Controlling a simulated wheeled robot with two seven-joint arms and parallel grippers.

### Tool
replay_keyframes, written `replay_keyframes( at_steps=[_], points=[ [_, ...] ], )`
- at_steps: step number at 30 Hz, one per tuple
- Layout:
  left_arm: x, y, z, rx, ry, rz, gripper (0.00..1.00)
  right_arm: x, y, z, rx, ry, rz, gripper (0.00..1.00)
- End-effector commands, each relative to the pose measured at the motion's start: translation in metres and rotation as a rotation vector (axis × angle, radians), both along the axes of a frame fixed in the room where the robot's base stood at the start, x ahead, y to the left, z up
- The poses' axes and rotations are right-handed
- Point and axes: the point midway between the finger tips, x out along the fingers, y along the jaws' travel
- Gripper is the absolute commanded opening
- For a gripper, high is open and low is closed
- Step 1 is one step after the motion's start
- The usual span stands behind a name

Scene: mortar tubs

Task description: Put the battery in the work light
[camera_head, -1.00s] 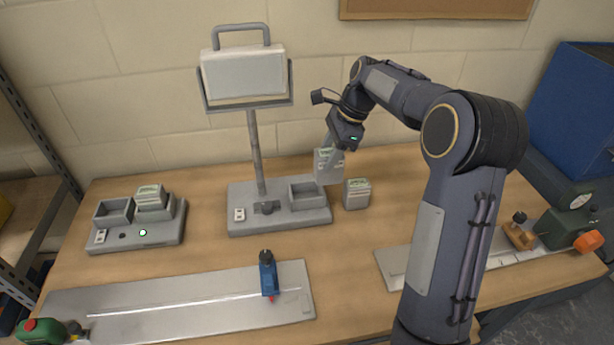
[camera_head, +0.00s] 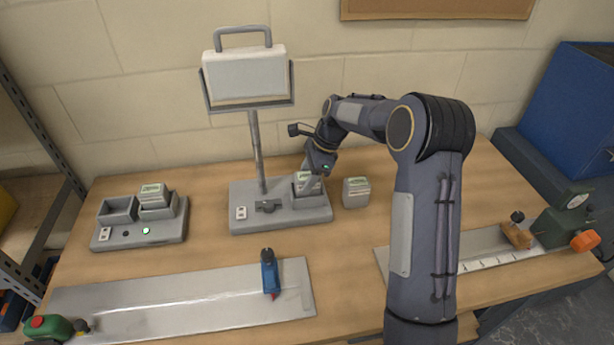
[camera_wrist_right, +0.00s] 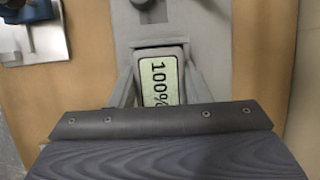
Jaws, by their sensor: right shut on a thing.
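The work light is a grey lamp (camera_head: 247,74) on a post, with a grey base (camera_head: 255,217) on the bench; the lamp panel looks unlit. My right gripper (camera_head: 309,187) is over the socket at the right of that base and is shut on a battery (camera_head: 308,181). The battery sits in the socket, though the arm hides how deep. In the right wrist view the battery (camera_wrist_right: 160,82) shows a green "100%" label between the two fingers, with socket walls around it. My left gripper is not in view.
A second battery (camera_head: 356,191) stands on the bench just right of the base. A charger (camera_head: 139,234) at left holds another battery (camera_head: 152,192) and has an empty bay. A metal plate with a blue tool (camera_head: 269,272) lies in front.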

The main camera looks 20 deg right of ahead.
Motion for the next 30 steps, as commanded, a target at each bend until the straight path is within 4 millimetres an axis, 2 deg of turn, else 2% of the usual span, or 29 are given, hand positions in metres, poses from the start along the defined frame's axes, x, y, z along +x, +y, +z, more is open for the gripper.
replay_keyframes(
  at_steps=[4, 5, 10, 17, 21, 26, 30],
  points=[
    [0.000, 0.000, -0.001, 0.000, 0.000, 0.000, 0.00, 0.000, 0.000, -0.002, 0.000, -0.001, 0.000, 0.02],
    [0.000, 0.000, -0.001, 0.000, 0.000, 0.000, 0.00, 0.000, 0.000, -0.003, 0.000, 0.000, -0.001, 0.45],
    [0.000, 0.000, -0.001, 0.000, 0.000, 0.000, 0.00, 0.000, 0.000, -0.003, 0.000, 0.000, 0.000, 0.65],
    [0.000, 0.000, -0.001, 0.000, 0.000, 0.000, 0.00, 0.000, 0.000, -0.002, 0.000, 0.000, 0.000, 0.65],
    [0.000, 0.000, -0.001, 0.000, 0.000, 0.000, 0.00, 0.000, -0.002, 0.004, 0.000, -0.001, 0.000, 0.65],
    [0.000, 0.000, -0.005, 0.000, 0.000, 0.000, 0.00, -0.002, -0.012, 0.028, -0.001, -0.004, -0.002, 0.65],
    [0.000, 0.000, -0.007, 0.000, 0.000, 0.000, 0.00, -0.005, -0.024, 0.057, -0.001, -0.004, -0.002, 0.65]
  ],
)
